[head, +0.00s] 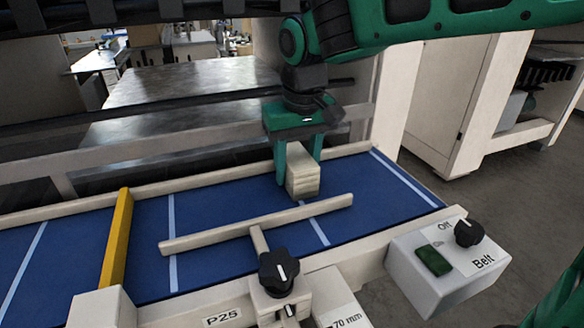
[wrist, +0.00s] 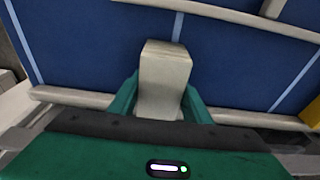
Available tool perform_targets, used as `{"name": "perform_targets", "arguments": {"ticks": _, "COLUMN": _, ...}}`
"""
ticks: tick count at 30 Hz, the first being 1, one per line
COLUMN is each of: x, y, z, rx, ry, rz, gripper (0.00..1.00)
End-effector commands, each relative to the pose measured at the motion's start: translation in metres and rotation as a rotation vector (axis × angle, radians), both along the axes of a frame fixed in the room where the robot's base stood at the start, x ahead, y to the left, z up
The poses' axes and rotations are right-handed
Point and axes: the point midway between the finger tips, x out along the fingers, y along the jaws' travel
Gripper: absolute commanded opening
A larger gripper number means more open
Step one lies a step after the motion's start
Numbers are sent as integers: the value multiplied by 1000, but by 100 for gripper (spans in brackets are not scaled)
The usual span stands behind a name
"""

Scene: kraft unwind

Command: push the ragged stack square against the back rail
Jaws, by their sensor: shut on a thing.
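The stack (head: 303,178) is a pale, off-white block with faint layer lines on its front face. It is on or just above the blue belt (head: 225,210), between the back rail (head: 150,189) and the front guide bar (head: 255,224). My gripper (head: 298,168) comes down from above and is shut on the stack, one green finger on each side. The wrist view shows the stack (wrist: 166,68) between the fingers (wrist: 160,98), with the back rail (wrist: 75,97) behind it. I cannot tell whether the stack touches that rail. Its sides look fairly even; its lower edges are partly hidden.
A yellow bar (head: 116,238) crosses the belt at left. The guide bar has a black knob (head: 278,272) in front. A control box (head: 440,262) labelled Belt stands at front right. Belt is clear right of the stack and between the stack and the yellow bar.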

Motion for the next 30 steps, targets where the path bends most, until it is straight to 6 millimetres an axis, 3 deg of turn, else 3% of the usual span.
{"name": "perform_targets", "arguments": {"ticks": 11, "x": -3, "y": -1, "z": -1, "rx": -1, "ry": 3, "rz": 1, "gripper": 21}}
{"name": "perform_targets", "arguments": {"ticks": 12, "x": -3, "y": -1, "z": -1, "rx": -1, "ry": 3, "rz": 1, "gripper": 46}}
{"name": "perform_targets", "arguments": {"ticks": 15, "x": -3, "y": -1, "z": -1, "rx": -1, "ry": 3, "rz": 1, "gripper": 65}}
{"name": "perform_targets", "arguments": {"ticks": 25, "x": -3, "y": -1, "z": 1, "rx": -2, "ry": 3, "rz": 1, "gripper": 65}}
{"name": "perform_targets", "arguments": {"ticks": 30, "x": -6, "y": -1, "z": 19, "rx": 0, "ry": 1, "rz": 1, "gripper": 65}}
